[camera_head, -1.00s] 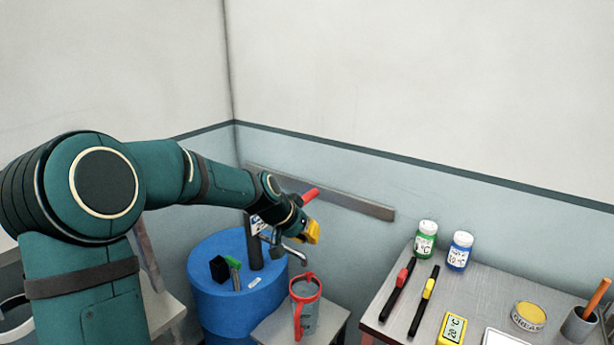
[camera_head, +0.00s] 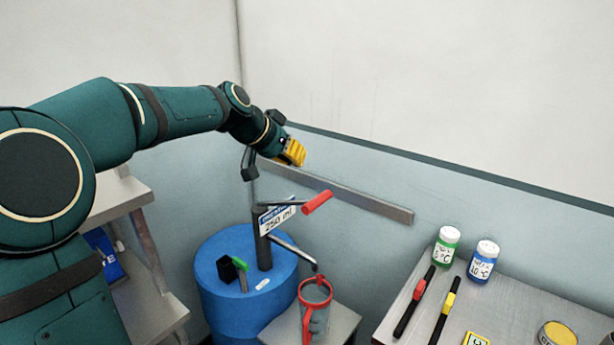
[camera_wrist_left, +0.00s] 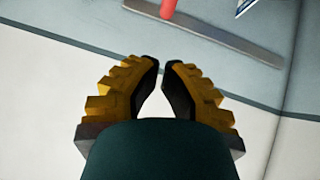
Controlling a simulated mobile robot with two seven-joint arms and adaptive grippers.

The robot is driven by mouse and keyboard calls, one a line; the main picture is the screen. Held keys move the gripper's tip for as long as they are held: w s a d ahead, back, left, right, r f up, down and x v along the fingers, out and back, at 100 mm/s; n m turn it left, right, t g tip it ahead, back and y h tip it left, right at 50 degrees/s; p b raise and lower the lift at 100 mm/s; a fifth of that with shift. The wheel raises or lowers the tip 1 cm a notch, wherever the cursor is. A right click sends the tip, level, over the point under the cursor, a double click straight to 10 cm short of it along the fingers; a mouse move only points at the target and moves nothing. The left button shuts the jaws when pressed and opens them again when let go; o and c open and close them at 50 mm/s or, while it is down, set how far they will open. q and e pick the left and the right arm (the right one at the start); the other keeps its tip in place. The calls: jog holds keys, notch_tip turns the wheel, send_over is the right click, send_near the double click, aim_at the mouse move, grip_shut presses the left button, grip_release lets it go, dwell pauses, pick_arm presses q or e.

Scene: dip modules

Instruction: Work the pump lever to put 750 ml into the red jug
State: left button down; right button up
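The pump stands on a blue drum (camera_head: 225,300) in the head view, with a dark post (camera_head: 264,250) and a white sign reading 250 ml (camera_head: 279,220). Its lever ends in a red grip (camera_head: 317,202), which also shows at the top of the left wrist view (camera_wrist_left: 168,8). The spout (camera_head: 294,251) slopes down to the right and ends above the red jug (camera_head: 317,318), which has a grey body and a red rim and handle. The liquid level is unclear. My left gripper (camera_head: 298,154) is above the grip, apart from it, empty, with a small gap between its fingertips. My right gripper is out of view.
The jug stands on a small grey stand (camera_head: 345,325). A grey rail (camera_head: 350,200) runs along the wall behind the lever. A bench (camera_head: 400,290) at right holds a green-labelled jar (camera_head: 446,248), a blue-labelled jar (camera_head: 482,264) and tools. A black-and-green item (camera_head: 232,269) lies on the drum.

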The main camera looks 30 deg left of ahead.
pick_arm(q)
send_over(326, 195)
jog(key=s+a, duration=0.2)
jog(key=s, duration=0.1)
jog(key=f, duration=0.6)
jog(key=shift+d+f, duration=0.2)
jog(key=shift+f, duration=0.1)
jog(key=shift+d+f+b, duration=0.2)
jog(key=shift+f+b, duration=0.25)
jog(key=shift+f, duration=0.75)
jog(key=shift+d+f, duration=0.15)
jog(key=shift+f, duration=0.6)
jog(key=shift+f, duration=0.1)
